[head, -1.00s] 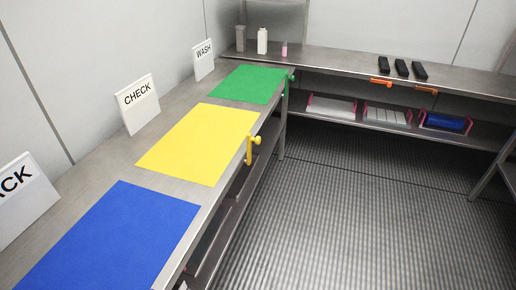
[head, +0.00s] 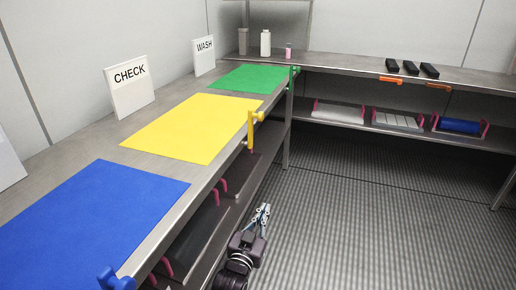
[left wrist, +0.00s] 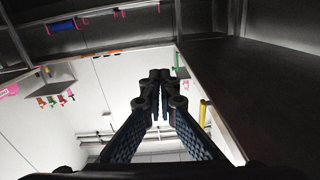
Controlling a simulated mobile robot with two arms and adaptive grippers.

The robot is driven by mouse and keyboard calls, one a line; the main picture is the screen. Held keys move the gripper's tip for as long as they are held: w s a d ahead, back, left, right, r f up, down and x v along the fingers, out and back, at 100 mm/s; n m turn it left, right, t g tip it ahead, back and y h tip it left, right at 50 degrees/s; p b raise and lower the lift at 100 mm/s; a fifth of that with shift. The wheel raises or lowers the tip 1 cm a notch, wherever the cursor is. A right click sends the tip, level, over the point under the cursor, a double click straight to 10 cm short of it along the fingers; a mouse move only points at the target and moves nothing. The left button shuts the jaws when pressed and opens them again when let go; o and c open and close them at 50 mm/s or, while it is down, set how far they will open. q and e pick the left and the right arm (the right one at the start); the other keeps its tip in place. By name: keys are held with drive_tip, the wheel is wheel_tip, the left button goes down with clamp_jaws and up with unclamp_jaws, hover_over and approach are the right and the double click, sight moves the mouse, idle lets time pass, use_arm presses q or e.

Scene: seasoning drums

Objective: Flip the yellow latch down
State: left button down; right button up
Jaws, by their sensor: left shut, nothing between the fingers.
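The yellow latch (head: 251,130) is on the front edge of the counter, beside the yellow mat (head: 197,128). Its bar stands upright, with a round knob at the upper right. In the left wrist view a yellow bar (left wrist: 203,112) shows just right of the fingers. My left gripper (head: 264,210) is below and in front of the counter edge, lower than the latch and apart from it. Its fingers point up and away. In the left wrist view the left gripper (left wrist: 160,74) has its fingertips together and empty. My right gripper is not in view.
A blue latch (head: 116,279) and a green latch (head: 293,74) are on the same counter edge. A lower shelf (head: 228,195) with pink-ended holders runs under the counter. Orange latches (head: 391,80) are on the back counter. The ribbed floor (head: 370,215) is clear.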

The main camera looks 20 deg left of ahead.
use_arm(q)
drive_tip(key=a+r+n+t+y+b, duration=0.1)
drive_tip(key=a+r+t+b, duration=0.1)
drive_tip(key=r, duration=0.8)
drive_tip(key=s+a+r+t+y+b, duration=0.1)
drive_tip(key=r+t+b, duration=0.3)
drive_tip(key=r, duration=0.5)
drive_tip(key=shift+s+a+r+n+y, duration=0.3)
drive_tip(key=shift+a+r+n+y, duration=0.1)
drive_tip(key=shift+a, duration=0.15)
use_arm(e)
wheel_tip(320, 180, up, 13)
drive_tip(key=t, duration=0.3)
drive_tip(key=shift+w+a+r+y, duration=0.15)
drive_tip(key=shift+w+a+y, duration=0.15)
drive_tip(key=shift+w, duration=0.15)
use_arm(q)
drive_tip(key=shift+w, duration=0.1)
drive_tip(key=w+f+b+x, duration=0.1)
drive_tip(key=f+b+x, duration=0.1)
drive_tip(key=x, duration=1)
drive_tip(key=shift+w+b, duration=0.5)
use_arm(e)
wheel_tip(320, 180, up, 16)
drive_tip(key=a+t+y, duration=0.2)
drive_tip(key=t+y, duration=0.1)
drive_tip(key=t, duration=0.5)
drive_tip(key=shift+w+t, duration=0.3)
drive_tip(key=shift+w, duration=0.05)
